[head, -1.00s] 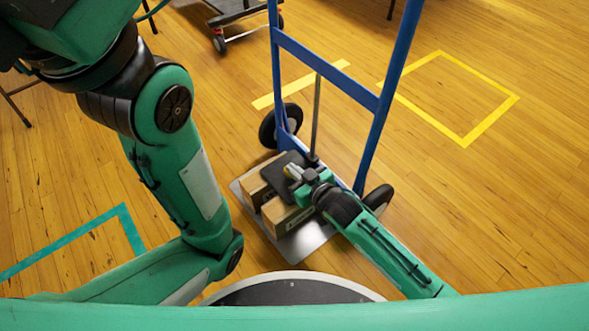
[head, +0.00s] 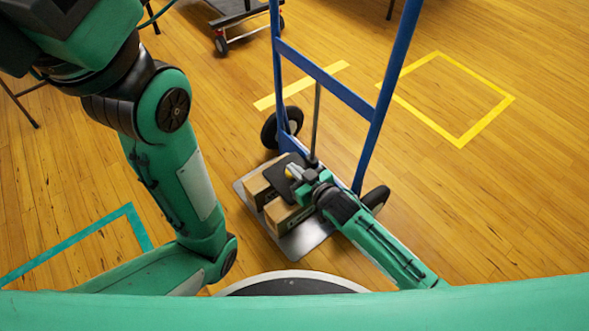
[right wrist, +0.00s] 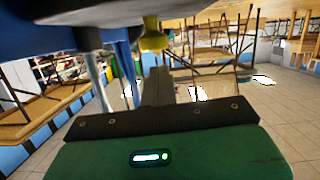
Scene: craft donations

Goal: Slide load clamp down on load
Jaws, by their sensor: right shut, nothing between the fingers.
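A blue hand truck (head: 329,82) stands in front of me, two cardboard boxes (head: 256,188) on its silver toe plate (head: 308,243). The load clamp's black pad (head: 279,178) lies over the boxes, beside a grey upright rod (head: 316,115). I cannot tell whether the pad presses on them. My right gripper (head: 297,172) is shut and empty at the clamp, close to its yellow knob (head: 289,173). In the right wrist view, which looks upside down, the yellow knob (right wrist: 154,38) is just beyond the fingers (right wrist: 160,84). My left gripper is out of view.
The truck's black wheels (head: 376,198) flank the plate. A yellow taped square (head: 465,140) lies on open wooden floor at right, a teal taped corner (head: 130,212) at left. A dark flat cart (head: 235,20) stands at the back.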

